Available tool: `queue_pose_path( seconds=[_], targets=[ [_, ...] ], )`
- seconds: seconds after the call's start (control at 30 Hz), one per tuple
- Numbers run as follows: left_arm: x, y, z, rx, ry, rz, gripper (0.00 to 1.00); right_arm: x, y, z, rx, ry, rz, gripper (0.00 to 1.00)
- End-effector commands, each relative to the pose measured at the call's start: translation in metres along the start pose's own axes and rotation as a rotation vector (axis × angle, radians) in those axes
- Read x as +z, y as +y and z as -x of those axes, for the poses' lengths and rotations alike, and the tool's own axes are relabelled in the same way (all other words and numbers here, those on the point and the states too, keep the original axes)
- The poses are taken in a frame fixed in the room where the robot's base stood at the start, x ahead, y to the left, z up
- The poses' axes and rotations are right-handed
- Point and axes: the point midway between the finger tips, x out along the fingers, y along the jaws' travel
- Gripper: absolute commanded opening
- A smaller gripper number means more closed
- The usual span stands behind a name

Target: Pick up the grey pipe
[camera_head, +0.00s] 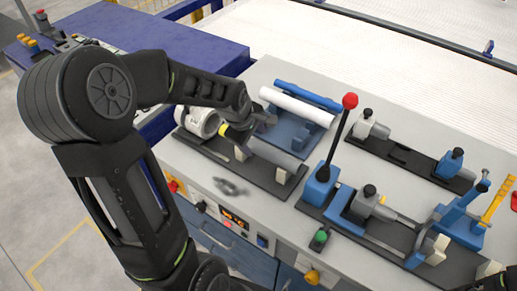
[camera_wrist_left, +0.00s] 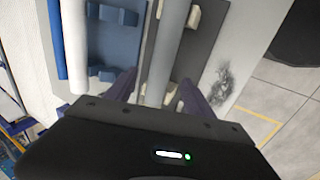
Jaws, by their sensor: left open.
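The grey pipe (camera_head: 275,155) lies on a dark base plate (camera_head: 211,157) with light end supports, at the left part of the workbench. Its near-left end is partly hidden by my left gripper (camera_head: 255,127). In the left wrist view the grey pipe (camera_wrist_left: 167,48) runs up between the two fingers of the left gripper (camera_wrist_left: 158,80). The fingers are open, one on each side of the pipe. I cannot tell whether they touch it. My right gripper is not in view.
A white pipe (camera_head: 297,107) and a blue pipe (camera_head: 308,95) lie behind on a blue holder (camera_head: 292,131). A red-knobbed lever (camera_head: 341,135) stands upright to the right. Fixtures with blue and black parts fill the bench's right side. A dark smudge marks the bench front.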

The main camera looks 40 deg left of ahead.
Motion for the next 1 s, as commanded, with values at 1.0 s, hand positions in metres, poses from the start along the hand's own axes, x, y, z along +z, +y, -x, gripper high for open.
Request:
queue_pose_path(
  seconds=[1.0],
  targets=[
    [-0.001, -0.001, -0.052, 0.000, 0.000, 0.000, 0.62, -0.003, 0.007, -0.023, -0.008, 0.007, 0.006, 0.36]
  ],
)
